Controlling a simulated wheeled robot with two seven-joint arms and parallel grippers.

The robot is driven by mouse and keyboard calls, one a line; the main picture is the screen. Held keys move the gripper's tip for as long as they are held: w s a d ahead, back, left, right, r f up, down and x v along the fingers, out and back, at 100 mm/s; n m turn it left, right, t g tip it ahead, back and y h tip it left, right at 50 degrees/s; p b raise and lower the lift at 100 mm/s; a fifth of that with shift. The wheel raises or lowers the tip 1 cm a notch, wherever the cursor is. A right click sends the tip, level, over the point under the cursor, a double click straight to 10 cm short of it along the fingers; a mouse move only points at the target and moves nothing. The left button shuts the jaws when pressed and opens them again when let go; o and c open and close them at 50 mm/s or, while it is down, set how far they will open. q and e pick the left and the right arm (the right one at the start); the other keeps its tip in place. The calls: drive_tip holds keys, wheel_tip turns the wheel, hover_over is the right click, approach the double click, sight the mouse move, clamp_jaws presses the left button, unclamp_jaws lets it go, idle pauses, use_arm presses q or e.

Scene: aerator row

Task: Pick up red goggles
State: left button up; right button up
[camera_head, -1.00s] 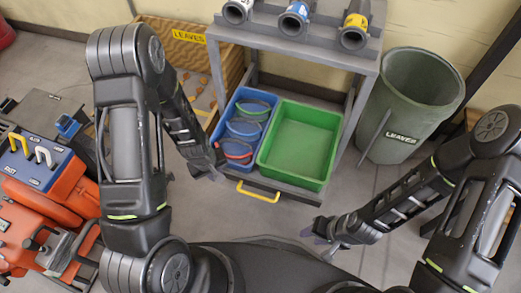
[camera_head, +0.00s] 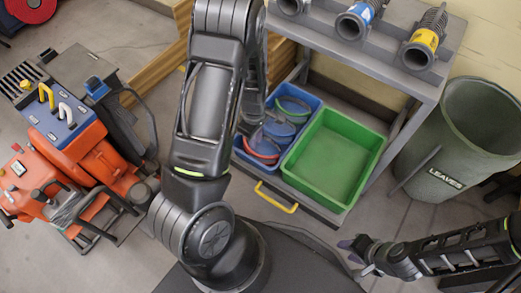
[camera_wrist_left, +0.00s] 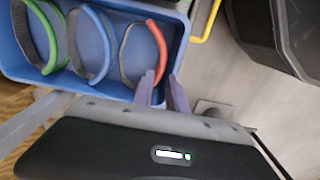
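The red goggles (camera_head: 261,147) lie at the near end of a blue bin (camera_head: 310,98). They also show in the left wrist view (camera_wrist_left: 159,45), with a red front edge and a grey strap. My left gripper (camera_wrist_left: 164,82) is open and empty; its purple fingertips are just beside the near end of the red goggles, apart from each other. In the head view my left arm hides much of that gripper and the bin's left side. My right gripper (camera_head: 352,254) is at the lower right, its fingertips apart and empty, away from the bins.
Blue goggles (camera_wrist_left: 92,45) and green goggles (camera_wrist_left: 42,38) share the blue bin. An empty green bin (camera_head: 335,155) stands beside it on a low shelf with a yellow handle (camera_head: 276,197). A green-grey leaves barrel (camera_head: 455,150) is at right, an orange machine (camera_head: 95,165) at left.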

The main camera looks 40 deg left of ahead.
sight(255, 152)
use_arm(q)
drive_tip(key=shift+f+b, duration=0.45)
drive_tip(key=shift+f, duration=0.85)
wheel_tip(255, 152, down, 4)
drive_tip(key=b, duration=0.2)
drive_tip(key=shift+f+b, duration=0.2)
drive_tip(key=shift+b, duration=0.1)
drive_tip(key=shift+f, duration=0.45)
clamp_jaws()
